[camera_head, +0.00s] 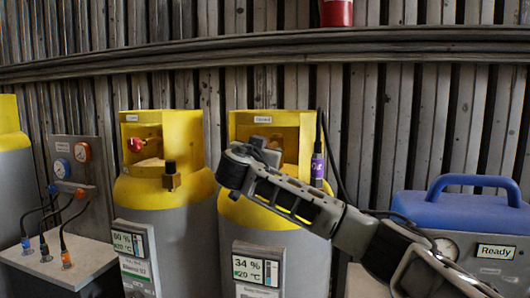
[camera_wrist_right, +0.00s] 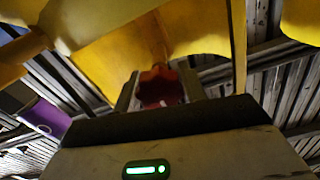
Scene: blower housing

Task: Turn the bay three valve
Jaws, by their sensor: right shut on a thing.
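The red valve knob (camera_wrist_right: 158,86) shows in the right wrist view, between the two fingers of my right gripper (camera_wrist_right: 160,92), under a yellow hood. My right gripper also shows in the head view (camera_head: 266,148), reaching from the lower right into the open yellow hood (camera_head: 298,124) of the right-hand grey tank (camera_head: 278,240). It is shut on the red knob, which my gripper and arm hide in the head view. The bay number on this hood's label is too small to read. My left gripper is not in view.
A similar tank (camera_head: 180,232) with its own red knob (camera_head: 136,145) stands to the left. A purple cylinder (camera_head: 318,166) is at the hood's right side. A blue-topped case (camera_head: 470,215) marked "Ready" stands at right. A gauge panel (camera_head: 76,165) with hoses is at left.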

